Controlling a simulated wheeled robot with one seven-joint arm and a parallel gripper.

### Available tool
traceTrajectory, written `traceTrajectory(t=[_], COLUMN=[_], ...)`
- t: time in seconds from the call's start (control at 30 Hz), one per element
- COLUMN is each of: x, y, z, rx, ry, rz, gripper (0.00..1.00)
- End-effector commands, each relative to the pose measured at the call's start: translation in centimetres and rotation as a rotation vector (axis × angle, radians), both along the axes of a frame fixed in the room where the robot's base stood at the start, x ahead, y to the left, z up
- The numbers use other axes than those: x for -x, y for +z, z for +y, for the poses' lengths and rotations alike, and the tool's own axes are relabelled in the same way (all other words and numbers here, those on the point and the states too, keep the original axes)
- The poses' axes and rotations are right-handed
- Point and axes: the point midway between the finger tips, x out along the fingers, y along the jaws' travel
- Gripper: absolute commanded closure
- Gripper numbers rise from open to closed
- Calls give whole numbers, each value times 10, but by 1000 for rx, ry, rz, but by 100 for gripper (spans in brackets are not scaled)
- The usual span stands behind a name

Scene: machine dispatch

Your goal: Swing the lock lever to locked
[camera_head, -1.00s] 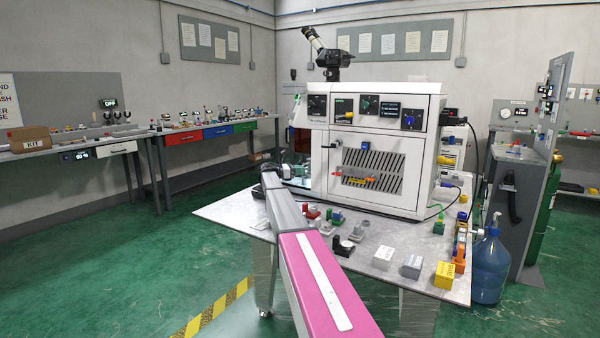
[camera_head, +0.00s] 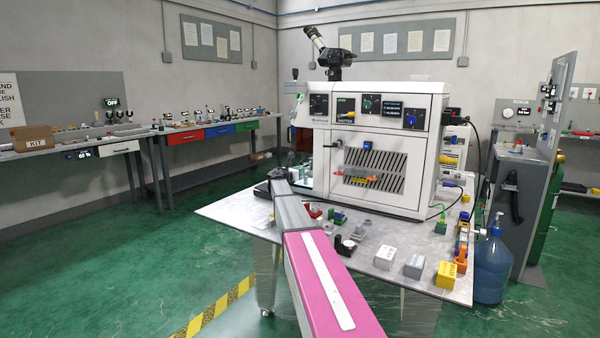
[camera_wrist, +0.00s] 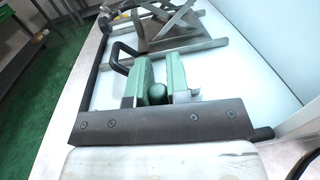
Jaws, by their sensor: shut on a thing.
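My gripper (camera_wrist: 166,82) shows in the wrist view with its two green fingers closed around a small dark round knob (camera_wrist: 156,99). I take the knob for the end of the lock lever; the rest of the lever is mostly hidden by the fingers and the dark bar of the gripper. In the head view my arm reaches to the left front of the white machine (camera_head: 383,153), and the fingers and lever cannot be made out there.
A black looped handle (camera_wrist: 119,55) stands left of the fingers. A metal crossed-bar frame (camera_wrist: 172,22) lies beyond them. The grey table (camera_head: 232,208) carries several small blocks and fixtures to the right of my arm. A blue bottle (camera_head: 492,268) stands at its right end.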

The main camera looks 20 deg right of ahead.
Motion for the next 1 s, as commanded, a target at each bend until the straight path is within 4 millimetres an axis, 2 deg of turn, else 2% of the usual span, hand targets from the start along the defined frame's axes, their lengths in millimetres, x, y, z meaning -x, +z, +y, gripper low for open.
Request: traceTrajectory(t=[0.03,0.5,1.0], x=[6,15,18], y=[0,0,0], z=[1,5,6], rx=[0,0,0], ry=[44,416,552], rz=[0,0,0], gripper=[100,100,100])
